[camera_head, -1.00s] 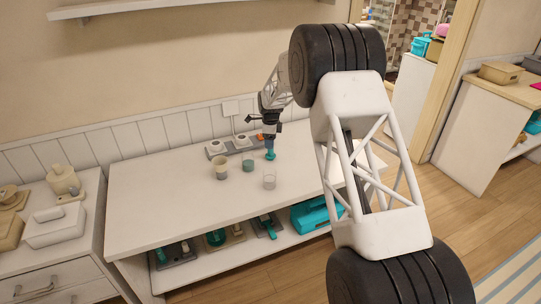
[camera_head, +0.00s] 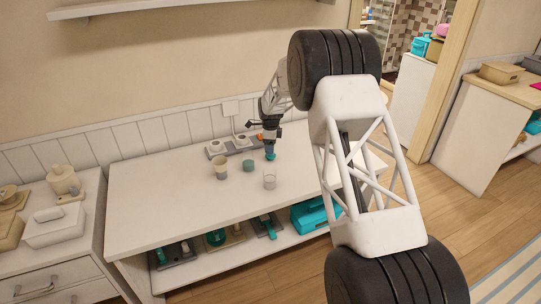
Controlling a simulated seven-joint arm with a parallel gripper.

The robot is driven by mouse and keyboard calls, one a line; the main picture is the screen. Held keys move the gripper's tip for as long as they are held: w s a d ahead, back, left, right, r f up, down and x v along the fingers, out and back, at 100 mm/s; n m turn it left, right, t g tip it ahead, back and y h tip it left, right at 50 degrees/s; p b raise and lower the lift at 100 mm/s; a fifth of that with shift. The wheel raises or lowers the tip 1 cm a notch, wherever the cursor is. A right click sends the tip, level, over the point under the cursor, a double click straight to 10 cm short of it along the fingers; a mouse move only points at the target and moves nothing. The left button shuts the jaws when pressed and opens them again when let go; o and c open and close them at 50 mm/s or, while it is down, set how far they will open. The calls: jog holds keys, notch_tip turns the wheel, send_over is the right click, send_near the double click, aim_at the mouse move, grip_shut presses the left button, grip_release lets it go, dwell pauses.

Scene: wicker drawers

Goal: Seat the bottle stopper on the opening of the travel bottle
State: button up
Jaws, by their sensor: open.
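My gripper (camera_head: 268,145) points down over the back part of the white table and is open. A small teal item (camera_head: 270,156) stands on the table right under the fingers. It looks like the travel bottle, but it is too small to be sure. Its upper part is hidden by the gripper. I cannot make out the stopper or tell whether it is on the bottle's opening. I cannot tell whether the fingers touch the teal item.
On the white table (camera_head: 150,200) stand a beige cup (camera_head: 220,166), a grey-teal cup (camera_head: 248,165) and a clear glass (camera_head: 269,180), left and in front of my gripper. A grey tray with white round pieces (camera_head: 217,147) lies behind. The table's left part is clear.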

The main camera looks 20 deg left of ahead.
jog(key=shift+d+f, duration=0.1)
jog(key=shift+f, duration=2.45)
jog(key=c, duration=0.7)
